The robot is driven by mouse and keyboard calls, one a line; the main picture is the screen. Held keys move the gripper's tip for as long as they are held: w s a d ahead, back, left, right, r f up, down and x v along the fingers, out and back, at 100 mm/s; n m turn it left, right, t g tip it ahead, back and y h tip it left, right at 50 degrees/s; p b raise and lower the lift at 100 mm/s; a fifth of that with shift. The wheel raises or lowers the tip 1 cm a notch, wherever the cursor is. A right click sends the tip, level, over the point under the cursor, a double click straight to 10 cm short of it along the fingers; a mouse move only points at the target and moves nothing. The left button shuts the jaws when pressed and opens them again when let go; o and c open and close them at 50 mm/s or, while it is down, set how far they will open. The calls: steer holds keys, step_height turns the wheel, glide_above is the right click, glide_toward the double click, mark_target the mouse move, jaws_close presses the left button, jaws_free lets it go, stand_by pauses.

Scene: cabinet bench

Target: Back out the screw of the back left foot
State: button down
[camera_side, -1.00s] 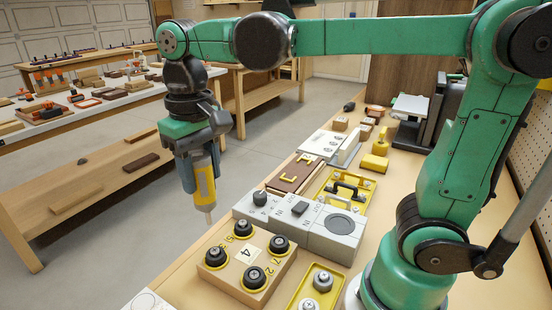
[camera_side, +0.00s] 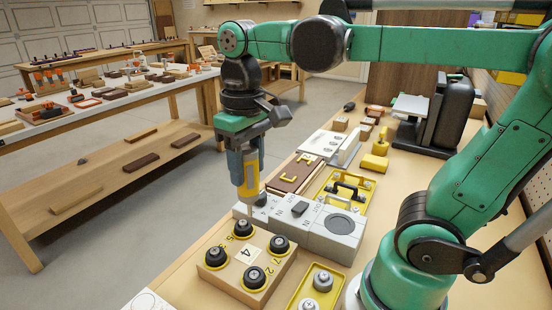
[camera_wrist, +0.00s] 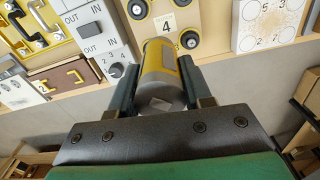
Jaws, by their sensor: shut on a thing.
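My gripper (camera_side: 243,172) is shut on a yellow and grey screwdriver (camera_side: 248,182). The screwdriver points down, and its tip is close above the far-side foot (camera_side: 243,228) of the wooden block. I cannot tell whether the tip touches the screw. The block (camera_side: 226,278) has a white label "4" and black round feet with yellow rings and screws in their middles. The other feet are at right (camera_side: 279,244), left (camera_side: 215,257) and front (camera_side: 254,278). In the wrist view the screwdriver (camera_wrist: 160,75) lies between my fingers and hides its own tip and part of the block.
Grey IN/OUT switch boxes (camera_side: 330,240) stand just behind the block. A yellow tray with bolts (camera_side: 316,295) lies to its right. A yellow tray with a black handle (camera_side: 345,187) and a brown board (camera_side: 296,175) are farther back. The bench edge is close on the left.

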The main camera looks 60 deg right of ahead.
steer(key=s+d+f, duration=0.3)
steer(key=f, duration=0.3)
steer(key=shift+s, duration=0.4)
steer(key=shift+f, duration=0.25)
stand_by(1.2)
steer(key=shift+r, duration=0.45)
stand_by(1.8)
steer(key=shift+r, duration=2.95)
